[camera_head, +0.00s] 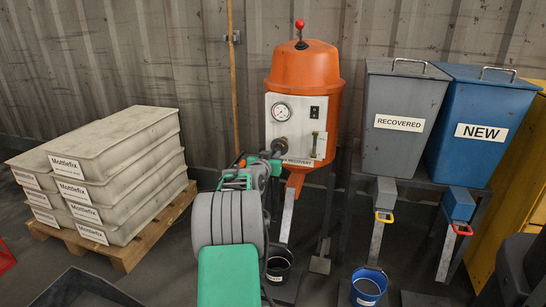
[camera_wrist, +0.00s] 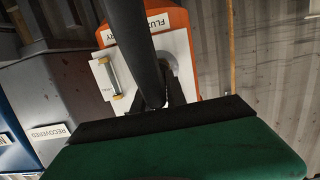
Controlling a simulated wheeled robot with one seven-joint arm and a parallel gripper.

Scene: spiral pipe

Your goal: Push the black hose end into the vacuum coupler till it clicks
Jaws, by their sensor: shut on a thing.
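The orange flux recovery unit (camera_head: 303,72) stands against the wall with a white front panel (camera_head: 318,112). The vacuum coupler (camera_head: 281,143) is a dark round fitting low on the left of that panel. My gripper (camera_head: 268,157) is right in front of it, shut on the black hose. In the wrist view the black hose (camera_wrist: 133,45) runs down from the top edge to my gripper (camera_wrist: 164,100), in front of the white panel (camera_wrist: 178,45). The hose end and coupler are mostly hidden there, and I cannot tell whether they touch.
A grey RECOVERED bin (camera_head: 400,88) and a blue NEW bin (camera_head: 478,90) stand on a rack at right. A black bucket (camera_head: 279,268) and a blue bucket (camera_head: 369,287) are on the floor. Stacked Mottlefix boxes (camera_head: 128,170) sit on a pallet (camera_head: 128,256) at left.

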